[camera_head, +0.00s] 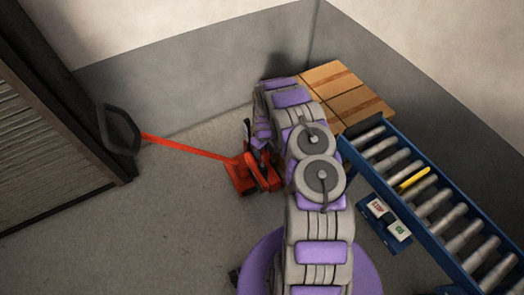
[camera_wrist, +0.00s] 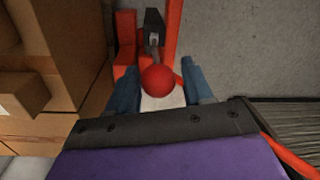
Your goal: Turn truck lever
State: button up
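The red pallet truck (camera_head: 243,172) stands on the floor, its long red handle bar (camera_head: 185,147) slanting up left to a black loop grip (camera_head: 120,130). In the wrist view the truck's lever shows as a red ball knob (camera_wrist: 158,81) on a short grey stem below a dark block (camera_wrist: 153,22). My gripper (camera_wrist: 160,66) is open, with a blue finger on each side of the knob and visible gaps to both. I cannot tell how deep the knob sits between the fingers. In the head view my arm hides the gripper and the lever.
Cardboard boxes (camera_head: 343,90) are stacked in the corner, and boxes (camera_wrist: 75,45) fill the left of the wrist view. A blue-framed roller conveyor (camera_head: 430,200) runs along the right. A slatted shutter (camera_head: 40,150) is at left. The floor left of the truck is clear.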

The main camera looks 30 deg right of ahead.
jog(key=shift+a, duration=0.1)
jog(key=shift+c, duration=1.4)
jog(key=shift+d, duration=0.2)
grip_shut()
jog(key=shift+s, duration=0.15)
